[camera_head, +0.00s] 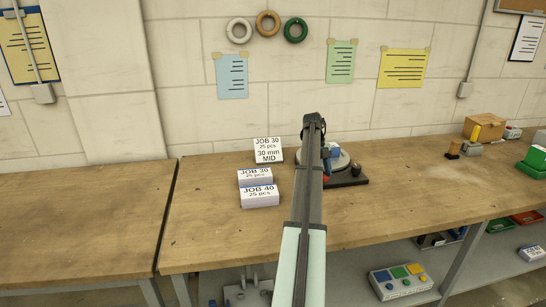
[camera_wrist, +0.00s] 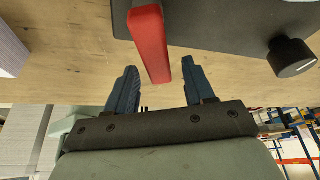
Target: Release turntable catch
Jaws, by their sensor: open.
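The turntable (camera_head: 342,161) is a grey disc on a black base (camera_head: 352,181) on the bench, partly hidden behind my arm. A bit of red beside my arm is probably its lever. In the wrist view a red lever (camera_wrist: 150,40), likely the catch, extends from the black base (camera_wrist: 215,22) toward my gripper (camera_wrist: 159,66). My gripper is open, its two dark blue fingers apart. The lever's end appears between them in the picture, with a gap on both sides. I cannot tell its depth relative to the fingers. My fingers are hidden in the head view.
A black knob (camera_wrist: 290,57) stands on the base beside the lever. A cardboard box (camera_head: 485,127) and green bins (camera_head: 533,163) are at right.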

